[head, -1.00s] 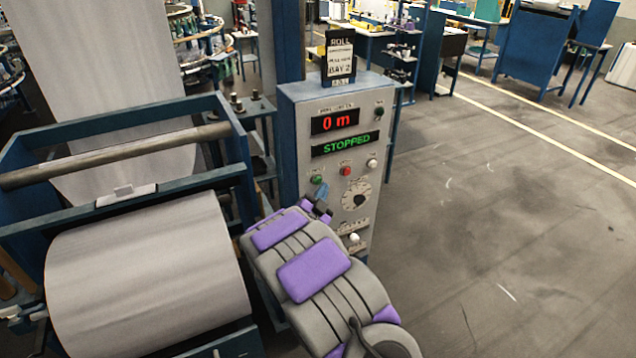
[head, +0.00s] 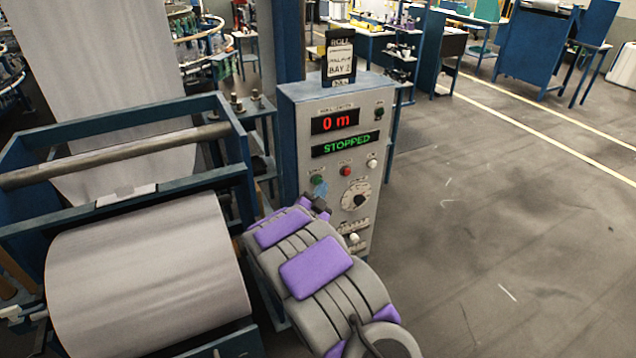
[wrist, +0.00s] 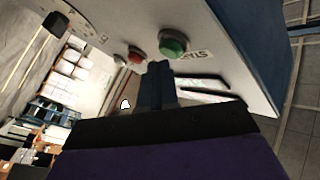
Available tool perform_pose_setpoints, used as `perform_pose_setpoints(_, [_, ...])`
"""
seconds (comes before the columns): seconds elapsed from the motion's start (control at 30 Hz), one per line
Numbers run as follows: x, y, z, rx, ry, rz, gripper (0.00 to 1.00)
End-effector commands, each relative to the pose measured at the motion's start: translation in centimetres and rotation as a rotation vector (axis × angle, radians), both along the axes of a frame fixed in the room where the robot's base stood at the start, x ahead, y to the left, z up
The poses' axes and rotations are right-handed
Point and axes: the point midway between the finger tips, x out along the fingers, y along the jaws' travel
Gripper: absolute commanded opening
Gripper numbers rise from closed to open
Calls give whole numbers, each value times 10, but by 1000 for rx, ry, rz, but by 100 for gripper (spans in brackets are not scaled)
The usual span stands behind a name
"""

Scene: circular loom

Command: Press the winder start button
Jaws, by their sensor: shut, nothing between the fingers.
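The winder control box (head: 300,135) stands in the middle of the head view, with displays reading "0 m" and "STOPPED". Its green start button (head: 317,179) sits at the lower left of the panel, left of a red button (head: 345,171). My gripper (head: 322,190) is shut and empty, with its blue tip just in front of the panel by the green button. In the wrist view the green button (wrist: 173,43) stands out just beyond the tip of my shut gripper (wrist: 158,70). I cannot tell if the tip touches it.
A white button (head: 372,163) and a dial (head: 355,196) are also on the panel. A large white fabric roll (head: 150,270) in a blue frame (head: 110,125) stands left of the box. The floor on the right is clear.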

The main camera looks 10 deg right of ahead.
Motion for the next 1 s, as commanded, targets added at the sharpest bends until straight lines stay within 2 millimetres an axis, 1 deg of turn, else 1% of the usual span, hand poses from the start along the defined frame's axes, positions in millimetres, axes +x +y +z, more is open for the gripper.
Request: perform_pose_setpoints(1.0, [9, 3, 0, -1, 1, 0, 0])
